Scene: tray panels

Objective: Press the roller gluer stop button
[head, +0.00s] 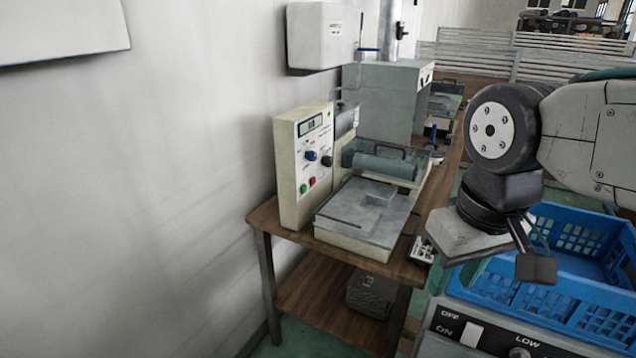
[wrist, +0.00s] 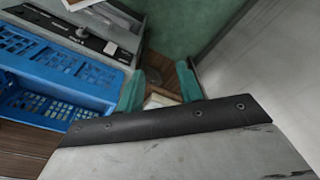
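The roller gluer (head: 362,212) stands on a wooden table by the left wall in the head view. Its upright cream control panel (head: 288,165) has a small display, a blue knob, a dark knob, a green button (head: 303,188) and a red button (head: 313,182) low on its face. I cannot read the button labels, but the red one looks like the stop button. My gripper (head: 456,275) hangs to the right of the gluer, well apart from the panel. In the wrist view its two teal fingers (wrist: 160,85) are spread with nothing held between them. The panel is not recognisable there.
A blue crate (head: 590,245) sits right of my gripper, above a grey unit with an OFF/ON switch (head: 472,333). A grey box machine (head: 385,100) stands behind the gluer. A white box (head: 322,35) hangs on the wall. The space before the panel looks clear.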

